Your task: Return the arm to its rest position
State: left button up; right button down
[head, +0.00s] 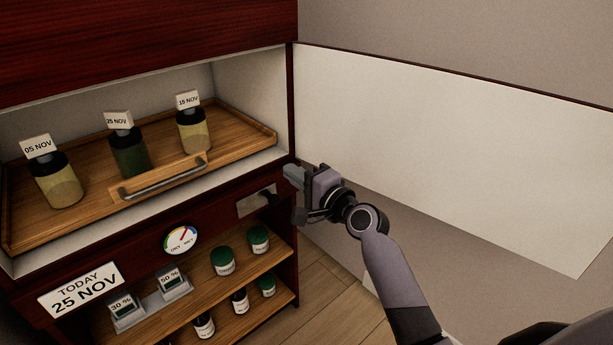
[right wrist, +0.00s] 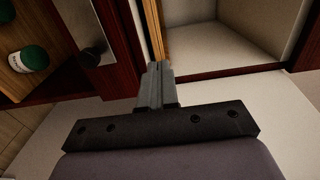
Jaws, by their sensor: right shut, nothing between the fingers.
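My right gripper (head: 292,177) is shut and empty in the head view, in front of the right edge of the dark red cabinet, just right of the tray. In the right wrist view its closed fingers (right wrist: 157,85) point toward the cabinet's frame and the open compartment. I cannot tell whether the fingers touch the cabinet. My left gripper is not in view.
A wooden tray (head: 98,202) with a metal handle holds three dated bottles. A white door panel (head: 450,150) stands open at right, behind my right arm. Lower shelves (head: 262,311) hold green-lidded jars, small bottles and two percentage displays. Floor shows below the gripper.

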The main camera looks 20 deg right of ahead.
jog(key=s+a+f+n+g+h, duration=0.1)
jog(key=s+a+f+n+g, duration=0.1)
jog(key=s+f+n, duration=0.6)
jog(key=s+a+f+n+g, duration=0.2)
jog(key=s+f+n, duration=0.2)
jog(key=s, duration=0.7)
jog(key=s+a+f+n+g+h, duration=0.1)
jog(key=s+a+f+n+g, duration=0.1)
jog(key=s+f+n, duration=0.6)
pick_arm(q)
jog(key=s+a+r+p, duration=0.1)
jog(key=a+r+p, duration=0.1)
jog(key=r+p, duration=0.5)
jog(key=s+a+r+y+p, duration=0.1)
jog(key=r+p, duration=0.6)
jog(key=p, duration=0.9)
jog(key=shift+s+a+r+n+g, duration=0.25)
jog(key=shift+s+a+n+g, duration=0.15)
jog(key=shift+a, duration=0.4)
pick_arm(e)
jog(key=s+d+r+m, duration=0.1)
jog(key=s+d+r, duration=0.1)
jog(key=r, duration=0.6)
jog(key=s+d+r+m+h, duration=0.1)
jog(key=s+d+r+m, duration=0.1)
jog(key=r, duration=0.7)
jog(key=shift+d+g, duration=0.35)
jog(key=shift+g, duration=0.05)
